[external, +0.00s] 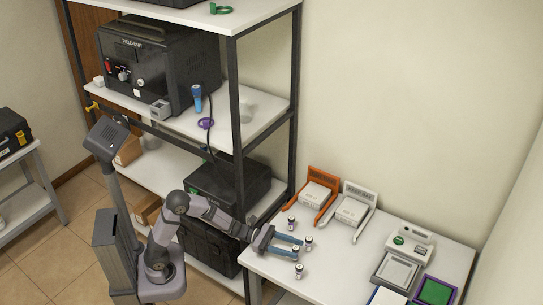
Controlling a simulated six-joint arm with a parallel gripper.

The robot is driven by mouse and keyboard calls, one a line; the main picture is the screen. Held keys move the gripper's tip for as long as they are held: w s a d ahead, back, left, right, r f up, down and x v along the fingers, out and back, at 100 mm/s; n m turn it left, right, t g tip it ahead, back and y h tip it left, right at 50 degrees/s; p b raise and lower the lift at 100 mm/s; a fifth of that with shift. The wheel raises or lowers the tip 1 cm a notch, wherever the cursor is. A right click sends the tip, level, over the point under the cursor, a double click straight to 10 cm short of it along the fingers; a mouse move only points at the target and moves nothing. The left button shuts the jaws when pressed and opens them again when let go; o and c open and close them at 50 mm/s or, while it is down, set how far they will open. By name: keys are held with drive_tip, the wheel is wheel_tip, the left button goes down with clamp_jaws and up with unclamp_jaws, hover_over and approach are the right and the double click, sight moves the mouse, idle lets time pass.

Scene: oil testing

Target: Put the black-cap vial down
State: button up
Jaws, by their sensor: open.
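Several small white vials with dark tops stand near the left end of the white table. One vial (309,243) is close by the tips of my gripper (300,246), another vial (291,222) stands behind the fingers, and a third vial (299,270) stands in front of them. The caps are too small to tell which vial is the black-cap one. My gripper reaches in from the left, low over the table, with its two blue fingers apart. I cannot tell whether the nearest vial lies between the fingertips or just beyond them.
An orange stand (325,190) and a white stand (367,203) are at the back of the table (340,265). A white device (409,241), a grey tray (396,270) and a purple-rimmed green tray (435,291) stand to the right. A shelf post (237,130) rises behind my arm. The table's middle is clear.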

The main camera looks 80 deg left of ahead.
hover_over(304, 262)
idle(0.5)
drive_tip(key=shift+c, duration=0.7)
clamp_jaws()
